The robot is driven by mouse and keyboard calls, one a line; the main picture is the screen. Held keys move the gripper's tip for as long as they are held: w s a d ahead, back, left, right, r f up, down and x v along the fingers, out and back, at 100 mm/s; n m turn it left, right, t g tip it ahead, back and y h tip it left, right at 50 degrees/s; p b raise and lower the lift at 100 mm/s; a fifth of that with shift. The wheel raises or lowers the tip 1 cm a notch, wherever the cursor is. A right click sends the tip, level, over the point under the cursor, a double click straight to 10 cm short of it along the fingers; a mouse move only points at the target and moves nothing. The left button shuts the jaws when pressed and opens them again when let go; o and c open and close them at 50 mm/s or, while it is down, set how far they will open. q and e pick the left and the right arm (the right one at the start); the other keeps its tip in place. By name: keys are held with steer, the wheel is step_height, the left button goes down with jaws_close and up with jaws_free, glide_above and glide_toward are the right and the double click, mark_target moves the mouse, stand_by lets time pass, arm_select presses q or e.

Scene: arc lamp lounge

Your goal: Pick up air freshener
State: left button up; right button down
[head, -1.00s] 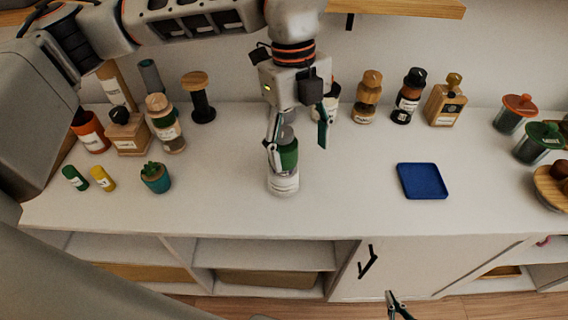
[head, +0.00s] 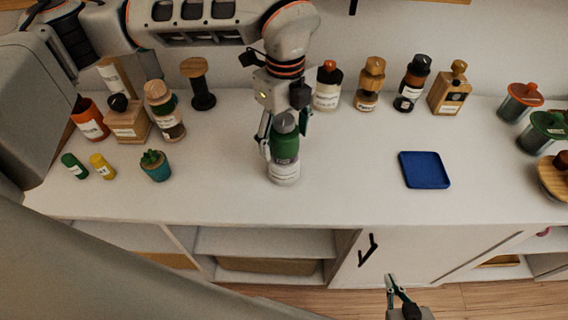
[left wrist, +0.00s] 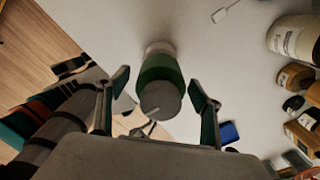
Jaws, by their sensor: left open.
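The air freshener is most likely the green and white can with a grey cap (head: 285,155), standing upright on the white cabinet top. It also shows in the left wrist view (left wrist: 160,75), with its grey cap toward the camera. My left gripper (head: 284,132) is at the can's upper part. In the left wrist view its two fingers (left wrist: 162,108) stand apart on either side of the can, with gaps visible, so it is open. My right gripper (head: 393,287) is low in front of the cabinet; its fingers look slightly apart and hold nothing visible.
Several bottles stand behind to the right, including a white bottle with a red top (head: 327,88). A blue tray (head: 424,170) lies at right. The cabinet top around the can is clear.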

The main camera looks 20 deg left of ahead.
arm_select(q)
jaws_close()
steer(key=shift+r, duration=0.1)
